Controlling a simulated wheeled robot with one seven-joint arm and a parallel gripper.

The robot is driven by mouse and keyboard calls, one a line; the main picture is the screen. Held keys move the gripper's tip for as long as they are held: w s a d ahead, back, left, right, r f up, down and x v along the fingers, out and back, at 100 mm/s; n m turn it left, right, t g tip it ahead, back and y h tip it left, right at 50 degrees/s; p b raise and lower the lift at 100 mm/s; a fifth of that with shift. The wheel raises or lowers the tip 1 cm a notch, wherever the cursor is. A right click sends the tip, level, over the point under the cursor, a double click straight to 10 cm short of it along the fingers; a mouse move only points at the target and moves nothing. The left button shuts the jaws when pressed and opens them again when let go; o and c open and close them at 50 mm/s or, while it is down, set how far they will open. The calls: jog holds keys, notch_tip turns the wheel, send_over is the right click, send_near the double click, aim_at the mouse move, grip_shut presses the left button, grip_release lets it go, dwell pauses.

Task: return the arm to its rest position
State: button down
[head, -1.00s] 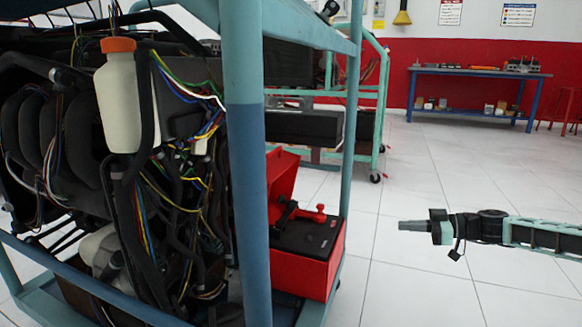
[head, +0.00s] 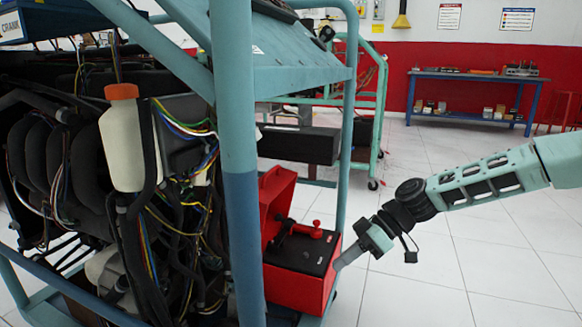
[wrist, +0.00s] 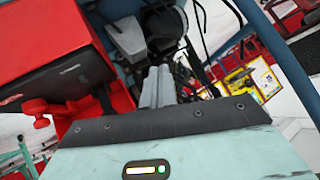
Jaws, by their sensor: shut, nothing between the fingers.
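My gripper (head: 350,256) is at the end of my teal and black arm, which reaches in from the right in the head view. Its fingers point down and left, near the right side of a red box (head: 299,288) with an open lid. In the head view I cannot tell whether the fingertips touch the box. In the wrist view the grey fingers (wrist: 156,88) lie together, with nothing seen between them. The red box also shows in the wrist view (wrist: 40,45), at the upper left.
A teal and blue frame (head: 240,200) holds an engine with wires and a white bottle (head: 124,145), left of my gripper. A blue workbench (head: 475,80) stands far back by the red wall. The white floor (head: 480,270) right of the frame looks clear apart from my arm.

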jog(key=s+a+r+m+g+h+p, duration=0.1)
jog(key=s+a+r+h+p, duration=0.2)
jog(key=s, duration=0.5)
jog(key=s+a+r+m+h+p, duration=0.1)
jog(key=s+r+h+p, duration=0.15)
jog(key=s+r, duration=0.35)
jog(key=s+d+r+m+t+h+p, duration=0.2)
jog(key=s+d+r+m+p, duration=0.15)
jog(key=s+r, duration=0.45)
jog(key=s+d+r+m+t+h+p, duration=0.1)
jog(key=s+d+r+m+h+p, duration=0.15)
jog(key=s+r+p, duration=0.45)
notch_tip(320, 180, up, 35)
jog(key=s+p, duration=0.2)
jog(key=p, duration=3.2)
jog(key=shift+d+p, duration=0.25)
jog(key=shift+p, duration=0.05)
